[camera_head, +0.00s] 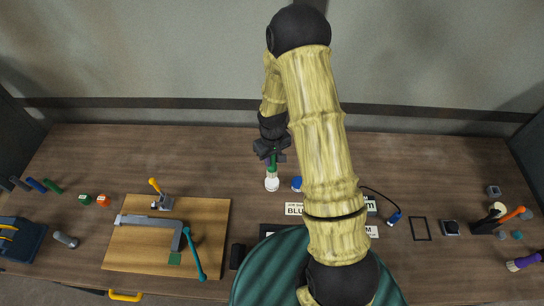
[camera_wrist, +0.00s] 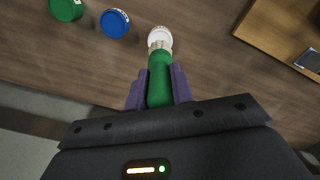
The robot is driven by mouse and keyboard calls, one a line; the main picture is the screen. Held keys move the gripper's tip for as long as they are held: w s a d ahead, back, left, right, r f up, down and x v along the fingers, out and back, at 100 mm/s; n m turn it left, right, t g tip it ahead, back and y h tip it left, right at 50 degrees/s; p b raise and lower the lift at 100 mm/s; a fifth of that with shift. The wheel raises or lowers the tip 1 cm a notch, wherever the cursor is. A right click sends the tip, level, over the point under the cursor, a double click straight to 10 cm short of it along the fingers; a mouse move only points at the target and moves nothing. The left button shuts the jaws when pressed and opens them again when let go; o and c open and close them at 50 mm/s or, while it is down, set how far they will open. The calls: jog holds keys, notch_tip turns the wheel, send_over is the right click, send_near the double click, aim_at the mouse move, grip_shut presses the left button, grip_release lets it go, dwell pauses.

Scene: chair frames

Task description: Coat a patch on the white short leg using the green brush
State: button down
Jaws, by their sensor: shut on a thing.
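My gripper (camera_head: 270,152) is over the middle of the bench, shut on the green brush (camera_head: 272,164). In the wrist view the purple fingers of my gripper (camera_wrist: 158,82) clasp the green handle of the brush (camera_wrist: 160,75) from both sides. The brush points down at a white round pot (camera_head: 271,185), which also shows in the wrist view (camera_wrist: 159,36). The ferrule overlaps the pot; the bristles are hidden, and I cannot tell whether they touch its contents. I cannot pick out a white short leg in either view.
A blue pot (camera_head: 297,184) stands right of the white one; a green pot (camera_wrist: 66,8) shows in the wrist view. A wooden board (camera_head: 215,212) at left carries a grey bar (camera_head: 150,222), a clamp and a teal rod (camera_head: 193,255). My arm hides part of the bench.

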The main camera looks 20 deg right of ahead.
aim_at(272, 167)
jog(key=shift+f+b, duration=1.15)
jog(key=shift+f, duration=1)
jog(key=shift+w, duration=0.15)
jog(key=shift+f, duration=0.1)
jog(key=shift+s, duration=0.2)
jog(key=shift+f+b, duration=0.4)
jog(key=shift+b, duration=0.1)
dwell(0.4)
jog(key=shift+r, duration=0.1)
